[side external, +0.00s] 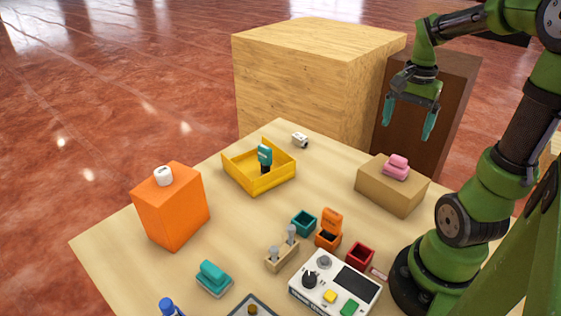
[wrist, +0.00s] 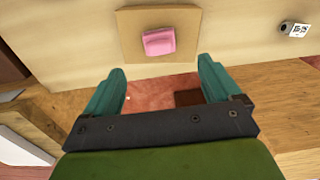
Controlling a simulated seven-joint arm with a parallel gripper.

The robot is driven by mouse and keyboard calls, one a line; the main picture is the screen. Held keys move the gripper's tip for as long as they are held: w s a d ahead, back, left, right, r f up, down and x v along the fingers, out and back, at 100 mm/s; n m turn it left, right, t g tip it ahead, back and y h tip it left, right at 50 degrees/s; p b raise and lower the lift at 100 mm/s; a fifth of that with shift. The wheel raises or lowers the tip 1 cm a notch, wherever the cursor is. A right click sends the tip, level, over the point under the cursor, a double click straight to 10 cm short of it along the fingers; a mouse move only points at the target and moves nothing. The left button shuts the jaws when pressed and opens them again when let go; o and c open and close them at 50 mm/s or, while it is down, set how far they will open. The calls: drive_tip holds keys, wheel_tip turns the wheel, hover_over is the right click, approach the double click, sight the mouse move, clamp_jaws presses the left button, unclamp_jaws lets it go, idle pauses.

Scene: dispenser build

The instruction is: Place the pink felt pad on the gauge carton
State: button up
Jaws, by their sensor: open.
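The pink felt pad (side external: 396,167) rests on top of the tan gauge carton (side external: 388,193), toward the carton's far right side in the side view. In the wrist view the pink pad (wrist: 159,41) lies within the top face of the carton (wrist: 130,38). My gripper (side external: 409,120) is open and empty, above the carton and apart from it. In the wrist view the fingers of my gripper (wrist: 162,78) are spread wide, with nothing between them; the pad shows beyond the fingertips.
A large wooden block (side external: 310,85) and a dark brown block (side external: 430,80) stand behind the table. Bare tabletop lies left of the carton.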

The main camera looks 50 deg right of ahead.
drive_tip(key=w+a+r+n+t, duration=0.1)
drive_tip(key=a+n+t, duration=0.1)
drive_tip(key=a+n, duration=0.2)
drive_tip(key=w+a+r+n+t+y, duration=0.1)
drive_tip(key=a+n, duration=0.4)
drive_tip(key=a, duration=0.6)
drive_tip(key=w+a+r+n+t+y, duration=0.1)
drive_tip(key=a+n+t, duration=0.3)
drive_tip(key=a, duration=0.4)
drive_tip(key=shift+w+a+r+n, duration=0.15)
drive_tip(key=shift+w+r+n, duration=0.3)
drive_tip(key=shift+w, duration=0.25)
